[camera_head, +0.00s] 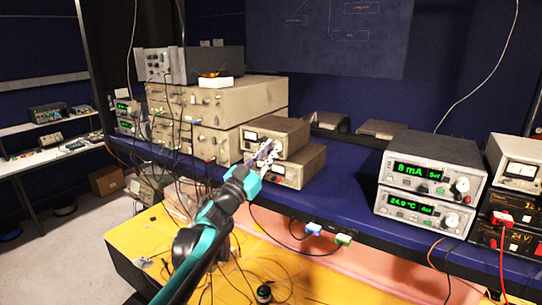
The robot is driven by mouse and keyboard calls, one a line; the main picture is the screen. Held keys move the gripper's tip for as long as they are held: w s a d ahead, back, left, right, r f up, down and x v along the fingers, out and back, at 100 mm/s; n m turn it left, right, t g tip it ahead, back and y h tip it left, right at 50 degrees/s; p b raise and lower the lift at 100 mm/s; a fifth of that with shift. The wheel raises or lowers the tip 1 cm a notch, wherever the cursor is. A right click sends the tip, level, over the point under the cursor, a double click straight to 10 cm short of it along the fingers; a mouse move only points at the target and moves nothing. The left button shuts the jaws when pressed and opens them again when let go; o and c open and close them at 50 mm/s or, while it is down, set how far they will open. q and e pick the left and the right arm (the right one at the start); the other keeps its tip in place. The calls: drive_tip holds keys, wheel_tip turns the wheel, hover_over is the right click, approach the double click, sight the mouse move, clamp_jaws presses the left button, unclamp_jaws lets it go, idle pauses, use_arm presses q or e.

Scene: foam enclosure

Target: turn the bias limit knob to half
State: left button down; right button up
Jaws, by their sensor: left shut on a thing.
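My left gripper (264,156) reaches up from the lower left to the front panels of two stacked beige meter boxes. It is shut at the upper meter box (286,128), over the right part of its front, on what seems to be the bias limit knob. The fingers hide the knob, so its pointer and setting cannot be read. A white meter face (251,136) shows left of the fingers. The lower meter box (307,166) is partly covered by the gripper. My right gripper is not in view.
Large beige instruments (215,97) with cables stand left of the meter boxes. Two displays with green digits, the upper unit (432,160) reading 8 mA, stand to the right. The blue shelf (340,200) between is mostly clear. Loose cables hang below over a yellow surface (330,285).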

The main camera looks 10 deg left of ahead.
use_arm(q)
drive_tip(key=m+h, duration=0.1)
drive_tip(key=m, duration=0.1)
drive_tip(key=m+g+h, duration=0.1)
drive_tip(key=m, duration=0.2)
drive_tip(key=shift+w+a+g, duration=0.1)
drive_tip(key=shift+a+g, duration=0.1)
drive_tip(key=shift+g, duration=0.1)
drive_tip(key=shift+r+m+g+h, duration=0.1)
drive_tip(key=shift+m+g+h, duration=0.35)
drive_tip(key=shift+m, duration=0.75)
drive_tip(key=shift+r+m+g+h, duration=0.1)
drive_tip(key=shift+m+g+h, duration=0.3)
drive_tip(key=shift+m, duration=0.8)
drive_tip(key=c, duration=1.8)
unclamp_jaws()
drive_tip(key=shift+o, duration=0.2)
drive_tip(key=shift+a+f, duration=0.1)
drive_tip(key=v, duration=1.2)
